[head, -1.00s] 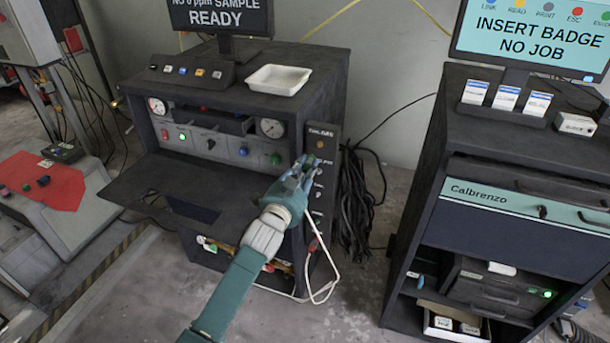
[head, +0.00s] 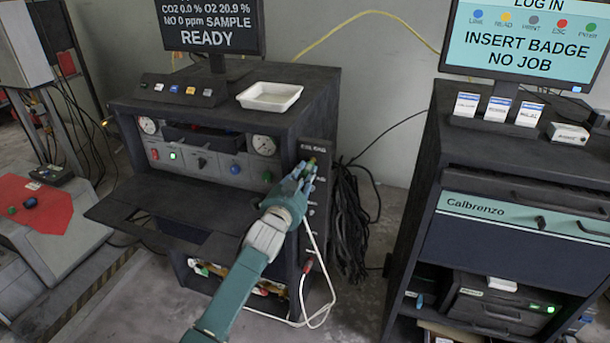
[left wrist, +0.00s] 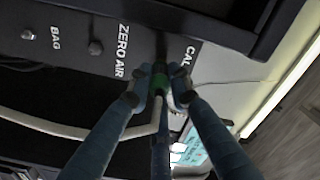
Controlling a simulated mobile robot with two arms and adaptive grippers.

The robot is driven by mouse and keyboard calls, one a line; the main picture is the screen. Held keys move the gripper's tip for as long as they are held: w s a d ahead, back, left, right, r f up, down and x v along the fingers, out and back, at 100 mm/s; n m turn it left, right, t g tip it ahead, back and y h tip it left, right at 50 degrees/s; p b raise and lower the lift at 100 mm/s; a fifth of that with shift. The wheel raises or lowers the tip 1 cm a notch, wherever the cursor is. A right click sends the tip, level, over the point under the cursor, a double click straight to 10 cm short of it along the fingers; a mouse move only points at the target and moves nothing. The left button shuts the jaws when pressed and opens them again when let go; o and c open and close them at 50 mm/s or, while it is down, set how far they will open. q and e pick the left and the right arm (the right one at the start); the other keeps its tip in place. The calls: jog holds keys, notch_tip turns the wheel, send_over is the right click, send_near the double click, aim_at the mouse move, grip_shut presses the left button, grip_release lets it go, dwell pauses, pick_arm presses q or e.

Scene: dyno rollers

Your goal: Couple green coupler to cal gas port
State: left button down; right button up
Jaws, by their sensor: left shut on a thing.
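My left gripper (head: 303,180) reaches the upper part of the port panel on the analyzer cabinet's right front edge. In the left wrist view its fingers (left wrist: 160,88) are shut around the green coupler (left wrist: 158,84). A pale hose (left wrist: 75,131) runs off to the left there. The coupler is beside the "CAL" label (left wrist: 188,58), over the place of the cal gas port. The port itself is hidden behind it, so I cannot tell whether they are joined. The zero air port (left wrist: 96,47) and bag port (left wrist: 28,34) are bare. My right gripper is not in view.
The dark analyzer cabinet (head: 315,104) carries a white tray (head: 270,96) and a screen reading READY (head: 207,40). Its open shelf (head: 165,204) juts out left of my arm. Black cables (head: 350,225) hang right of the panel. The Calbrenzo cabinet (head: 520,235) stands at right.

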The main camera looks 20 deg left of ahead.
pick_arm(q)
jog(key=shift+r, duration=0.4)
jog(key=shift+r+p, duration=0.1)
jog(key=shift+p, duration=0.4)
jog(key=shift+s, duration=0.1)
jog(key=shift+w, duration=0.95)
dwell(1.1)
jog(key=c, duration=1.5)
grip_release()
jog(key=shift+s, duration=0.15)
jog(key=shift+f, duration=0.25)
